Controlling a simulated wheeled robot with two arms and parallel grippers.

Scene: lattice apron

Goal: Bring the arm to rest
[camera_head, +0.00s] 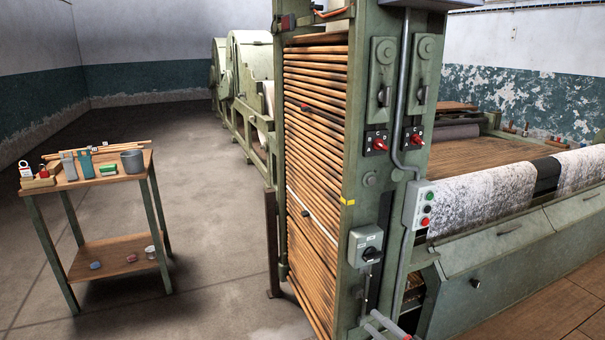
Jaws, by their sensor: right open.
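The rest of the right arm is out of the picture. My left gripper is not in view.
The machine's wooden-slat lattice (315,150) stands close, with a switch box (366,245) and button box (418,205). A speckled fleece sheet (485,200) lies right. A tool table (105,180) stands left. Open concrete floor (205,220) lies between.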

